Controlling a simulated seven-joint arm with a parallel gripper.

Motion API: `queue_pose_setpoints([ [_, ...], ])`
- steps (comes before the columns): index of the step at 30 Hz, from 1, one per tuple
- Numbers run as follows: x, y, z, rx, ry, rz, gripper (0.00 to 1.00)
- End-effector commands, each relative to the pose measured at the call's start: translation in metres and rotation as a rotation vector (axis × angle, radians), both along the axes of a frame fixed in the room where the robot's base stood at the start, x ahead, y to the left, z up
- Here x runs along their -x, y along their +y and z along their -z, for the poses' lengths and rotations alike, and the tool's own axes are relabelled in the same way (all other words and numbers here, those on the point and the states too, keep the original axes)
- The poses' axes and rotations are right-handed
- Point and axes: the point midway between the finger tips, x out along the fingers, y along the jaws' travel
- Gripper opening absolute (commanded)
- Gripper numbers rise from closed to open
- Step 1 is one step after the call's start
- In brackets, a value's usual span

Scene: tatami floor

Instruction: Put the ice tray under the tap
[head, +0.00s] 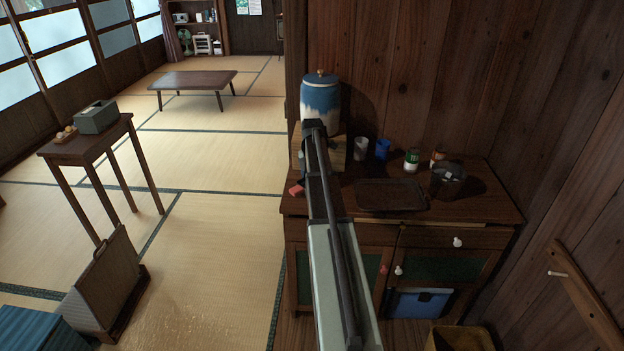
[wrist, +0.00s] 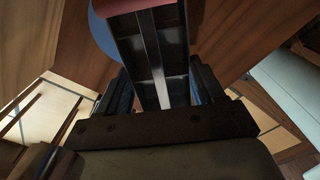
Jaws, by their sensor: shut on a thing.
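My gripper (wrist: 160,88) is shut on a dark, shiny, long thing with a reddish end, which appears to be the ice tray (wrist: 144,52). A small red piece (head: 296,188) shows beside my arm at the cabinet's left edge in the head view; the rest is hidden there. A blue and white jar (head: 320,95) with a lid stands on a wooden stand (head: 335,155) at the cabinet's back left. A blue part of it (wrist: 102,38) shows in the wrist view. My arm covers the stand's front, and I cannot see the tap.
The cabinet top (head: 480,205) holds a brown tray (head: 391,195), a pale cup (head: 361,148), a blue cup (head: 382,149), a green and white can (head: 412,160) and a dark container (head: 447,182). A wooden wall closes the right and back.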

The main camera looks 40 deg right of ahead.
Motion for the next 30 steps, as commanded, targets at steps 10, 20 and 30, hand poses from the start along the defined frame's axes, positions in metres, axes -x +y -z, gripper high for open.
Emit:
queue_pose_setpoints([
  [10, 0.0, 0.0, 0.004, 0.0, 0.0, 0.0, 0.25],
  [20, 0.0, 0.0, 0.01, 0.0, -0.001, 0.0, 0.25],
  [30, 0.0, 0.0, 0.011, 0.0, 0.0, 0.0, 0.93],
])
